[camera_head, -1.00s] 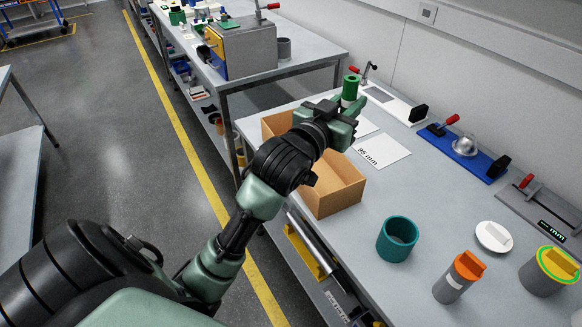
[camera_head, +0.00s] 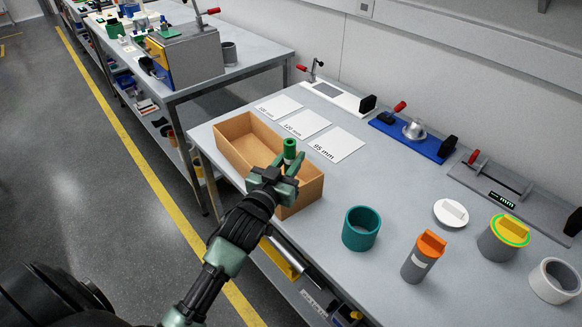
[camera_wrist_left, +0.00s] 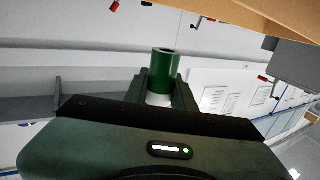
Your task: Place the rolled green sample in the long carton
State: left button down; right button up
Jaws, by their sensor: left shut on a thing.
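The rolled green sample (camera_head: 289,150) is a small green cylinder with a pale band below. It stands roughly upright in my left gripper (camera_head: 283,172), which is shut on it. In the left wrist view the sample (camera_wrist_left: 161,77) sits between the two fingers, its open top end showing and its lower part hidden. The long carton (camera_head: 236,128) is an open brown box on the table. In the head view the gripper and sample overlap the carton's near half; the height above it is hard to tell. My right gripper is not in view.
A teal ring (camera_head: 361,229), an orange-topped cylinder (camera_head: 423,257) and a white disc (camera_head: 451,212) stand right of the carton. White cards, one a 95 mm card (camera_head: 337,144), lie behind it. A blue fixture (camera_head: 411,139) is near the wall.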

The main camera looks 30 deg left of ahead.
pick_arm(q)
notch_tip(320, 180, down, 3)
dwell(0.3)
jog(key=shift+f+b, duration=0.35)
jog(key=shift+f, duration=0.3)
jog(key=c, duration=1.2)
grip_release()
jog(key=shift+o, duration=0.2)
jog(key=shift+r, duration=0.15)
